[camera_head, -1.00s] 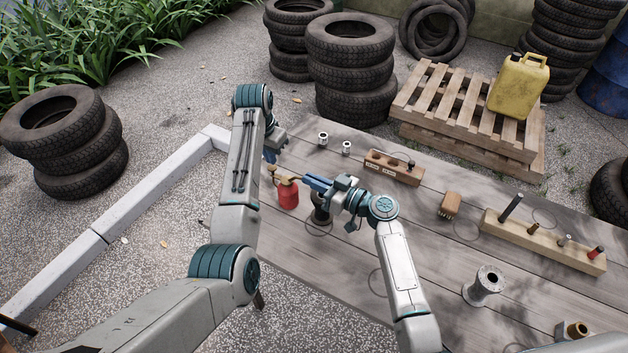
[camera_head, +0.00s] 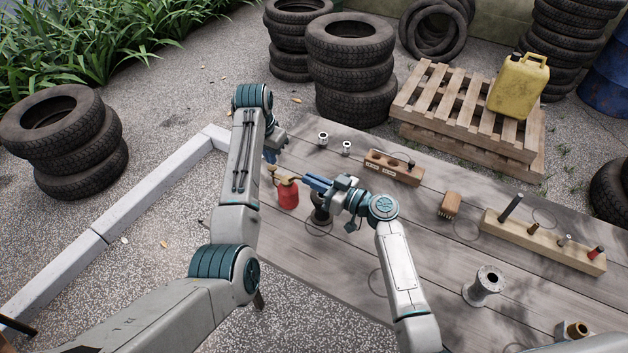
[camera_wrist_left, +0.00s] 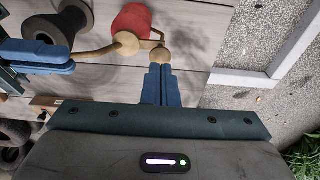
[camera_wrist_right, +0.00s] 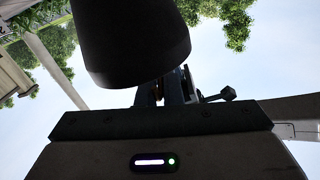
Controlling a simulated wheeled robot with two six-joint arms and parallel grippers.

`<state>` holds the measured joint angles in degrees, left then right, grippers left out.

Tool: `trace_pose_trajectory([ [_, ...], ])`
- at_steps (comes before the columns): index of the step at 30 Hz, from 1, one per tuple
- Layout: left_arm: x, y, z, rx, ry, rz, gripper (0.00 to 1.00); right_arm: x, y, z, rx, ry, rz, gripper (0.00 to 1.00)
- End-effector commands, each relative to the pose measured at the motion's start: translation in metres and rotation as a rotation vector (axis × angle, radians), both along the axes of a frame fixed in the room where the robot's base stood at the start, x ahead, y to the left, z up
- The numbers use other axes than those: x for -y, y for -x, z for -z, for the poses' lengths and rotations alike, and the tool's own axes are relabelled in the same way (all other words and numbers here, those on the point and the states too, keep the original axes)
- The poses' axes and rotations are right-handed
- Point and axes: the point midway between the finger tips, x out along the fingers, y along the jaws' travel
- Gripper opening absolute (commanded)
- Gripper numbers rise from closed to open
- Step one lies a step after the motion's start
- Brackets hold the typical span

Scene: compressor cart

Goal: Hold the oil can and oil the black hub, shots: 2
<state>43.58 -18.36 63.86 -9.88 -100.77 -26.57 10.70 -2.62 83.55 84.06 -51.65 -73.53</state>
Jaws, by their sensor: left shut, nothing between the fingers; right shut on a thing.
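The oil can (camera_head: 288,195) has a red body and brass-coloured top parts. It also shows in the left wrist view (camera_wrist_left: 131,20). My right gripper (camera_head: 318,183) is shut on a brass part of the can, left of the red body in the left wrist view. My left gripper (camera_wrist_left: 160,72) is shut and empty. Its fingertips are at the can's small brass knob (camera_wrist_left: 160,56); I cannot tell whether they touch. The black hub (camera_head: 320,214) stands on the boards beside the can, partly hidden by my right gripper. It looms dark in the right wrist view (camera_wrist_right: 135,45).
Two small metal pieces (camera_head: 323,139) and a wooden block with holes (camera_head: 394,167) lie behind. A brush (camera_head: 450,206), a grey spool (camera_head: 484,286) and a wooden rack with pegs (camera_head: 545,242) are to the right. Bare boards lie between them.

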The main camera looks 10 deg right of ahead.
Motion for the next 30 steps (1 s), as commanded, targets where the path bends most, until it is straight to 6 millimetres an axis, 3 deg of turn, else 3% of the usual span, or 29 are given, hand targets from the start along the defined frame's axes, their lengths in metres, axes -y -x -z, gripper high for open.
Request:
trace_pose_trajectory([
  [30, 0.000, 0.000, 0.028, -0.002, 0.000, 0.000, 0.00, 0.000, 0.000, 0.000, 0.000, 0.000, 0.000, 0.00],
])
